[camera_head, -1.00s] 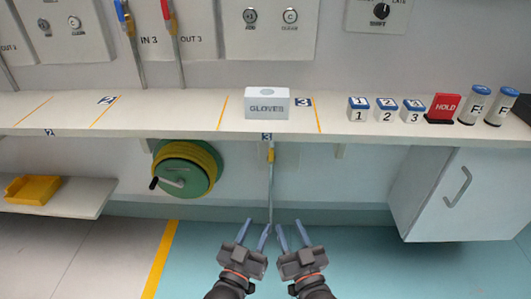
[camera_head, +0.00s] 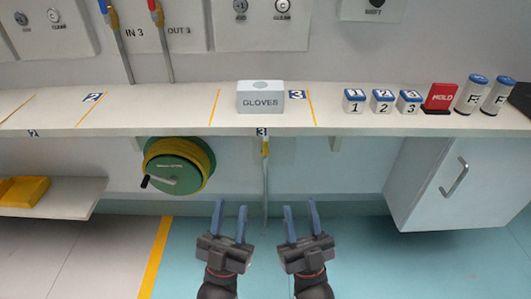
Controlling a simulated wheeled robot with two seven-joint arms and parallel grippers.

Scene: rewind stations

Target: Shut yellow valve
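A small yellow valve (camera_head: 265,147) sits on a thin grey vertical pipe (camera_head: 265,185) under the front edge of the shelf, just below a label 3. Whether its handle is open or shut is too small to tell. My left gripper (camera_head: 229,208) is open and empty, low in the picture, below and left of the valve. My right gripper (camera_head: 300,207) is open and empty, below and right of it. Both point away from me and are apart from the pipe.
A green reel with a yellow hose (camera_head: 178,165) and a black crank hangs left of the pipe. A white cabinet (camera_head: 455,185) is at right. The shelf (camera_head: 200,118) above carries a GLOVES box (camera_head: 260,97), labelled blocks and a red HOLD sign (camera_head: 440,97). A yellow tray (camera_head: 24,190) lies far left.

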